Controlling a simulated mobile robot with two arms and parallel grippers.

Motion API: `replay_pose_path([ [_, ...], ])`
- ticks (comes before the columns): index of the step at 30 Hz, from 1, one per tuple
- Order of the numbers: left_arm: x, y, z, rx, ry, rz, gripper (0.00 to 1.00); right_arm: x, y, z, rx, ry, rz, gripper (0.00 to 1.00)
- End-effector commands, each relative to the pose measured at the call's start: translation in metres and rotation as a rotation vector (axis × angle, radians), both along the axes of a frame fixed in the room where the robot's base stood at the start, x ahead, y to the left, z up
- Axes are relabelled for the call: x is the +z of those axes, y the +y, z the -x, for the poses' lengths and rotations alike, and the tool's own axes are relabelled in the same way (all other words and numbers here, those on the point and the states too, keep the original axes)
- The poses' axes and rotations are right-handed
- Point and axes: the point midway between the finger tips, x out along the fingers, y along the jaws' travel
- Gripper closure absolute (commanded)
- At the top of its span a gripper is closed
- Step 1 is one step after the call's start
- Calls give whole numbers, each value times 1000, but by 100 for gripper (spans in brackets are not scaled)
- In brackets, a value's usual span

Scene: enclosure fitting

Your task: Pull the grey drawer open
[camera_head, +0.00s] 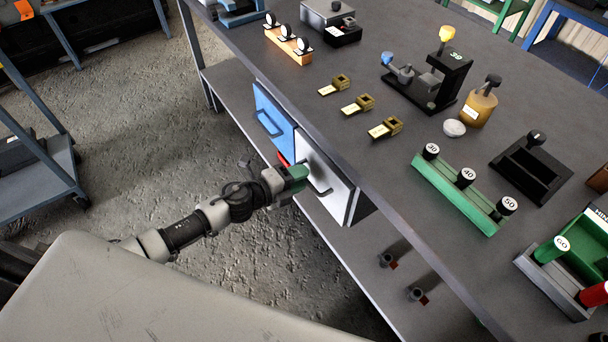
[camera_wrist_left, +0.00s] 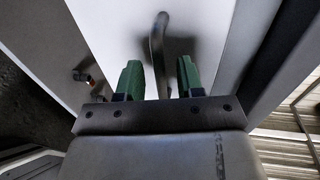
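The grey drawer (camera_head: 337,204) has a pale front under the near edge of the workbench, with a dark bar handle (camera_head: 319,187). My left gripper (camera_head: 303,174) is at the drawer front, by the handle, and partly covers it. In the left wrist view the green fingers of my left gripper (camera_wrist_left: 158,72) are apart, with the dark handle (camera_wrist_left: 158,45) between them. A gap shows on both sides of the handle. The pale drawer front (camera_wrist_left: 110,25) fills the upper middle of that view. My right gripper is not in view.
A blue drawer (camera_head: 273,115) is left of the grey one, with a red part (camera_head: 283,159) below, between them. The workbench top (camera_head: 300,95) holds brass blocks, a green rack (camera_head: 455,195) and other fixtures. Open floor (camera_head: 200,110) lies left of the drawers.

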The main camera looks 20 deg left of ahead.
Motion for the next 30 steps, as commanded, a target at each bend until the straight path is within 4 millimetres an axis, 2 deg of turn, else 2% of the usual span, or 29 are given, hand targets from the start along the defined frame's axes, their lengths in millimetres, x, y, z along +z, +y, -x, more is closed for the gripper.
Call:
replay_pose_path([
  [5,-3,-9,-12,0,1,1,63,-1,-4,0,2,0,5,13],
  [14,-4,-11,-13,0,2,1,63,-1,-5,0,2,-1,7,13],
  [21,-4,-10,-13,0,2,1,98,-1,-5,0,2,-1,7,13],
  [30,-4,-10,-12,0,2,1,100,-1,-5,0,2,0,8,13],
])
